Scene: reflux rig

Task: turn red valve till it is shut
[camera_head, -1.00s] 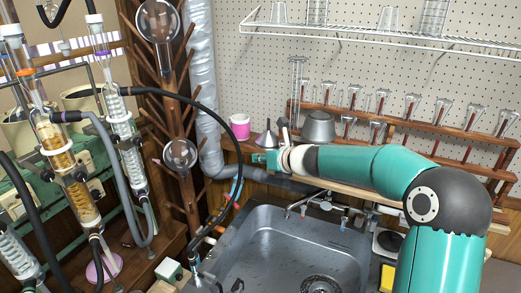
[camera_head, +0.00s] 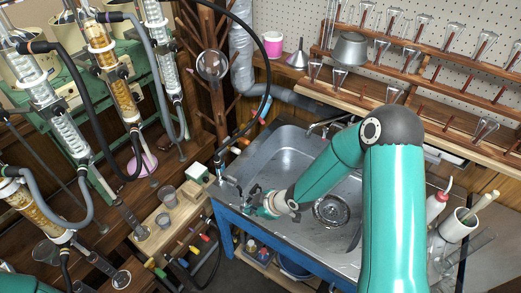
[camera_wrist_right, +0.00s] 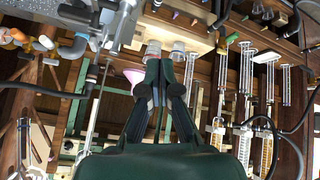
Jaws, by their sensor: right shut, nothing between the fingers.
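A small red knob (camera_head: 206,238) sits among a row of coloured knobs along the front of the wooden bench, left of the sink. It is too small to tell how far it is turned. My right gripper (camera_head: 248,211) is over the sink's front left corner, right of the red knob and apart from it. In the right wrist view its fingers (camera_wrist_right: 165,60) are together with nothing between them. Which knob in the right wrist view is the red one, I cannot tell. My left gripper is not in view.
The steel sink (camera_head: 290,150) lies under my right arm, with dark fittings (camera_head: 228,181) on its left rim near the gripper. Small beakers (camera_head: 167,194) stand on the wooden bench. Glass columns and hoses crowd the left. A blue frame (camera_head: 285,250) runs below the sink.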

